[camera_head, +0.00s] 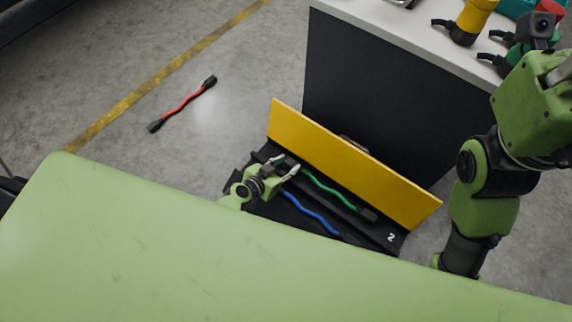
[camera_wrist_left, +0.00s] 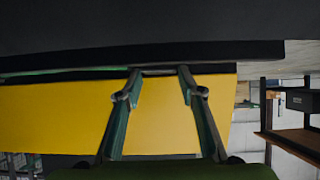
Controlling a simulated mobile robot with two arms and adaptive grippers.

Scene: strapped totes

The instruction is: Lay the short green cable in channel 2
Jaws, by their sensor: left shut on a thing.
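The short green cable (camera_head: 328,189) lies lengthwise along the black tray (camera_head: 386,237), between the yellow panel (camera_head: 350,160) and the blue cable (camera_head: 311,212). Its dark right end is near the tray's right side, where a white "2" is printed. My left gripper (camera_head: 286,166) is at its left end and shut on its dark plug. In the left wrist view, the fingers (camera_wrist_left: 159,82) hold a dark piece, with a green strip to its left. Whether the cable is fully down in the channel is hard to tell. My right arm stands at the right; its gripper is not seen.
A red cable (camera_head: 183,105) with black ends lies on the floor at the left. A dark cabinet with a white top (camera_head: 400,36) stands behind the panel, bearing a yellow tool (camera_head: 476,16) and others. My green body covers the foreground.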

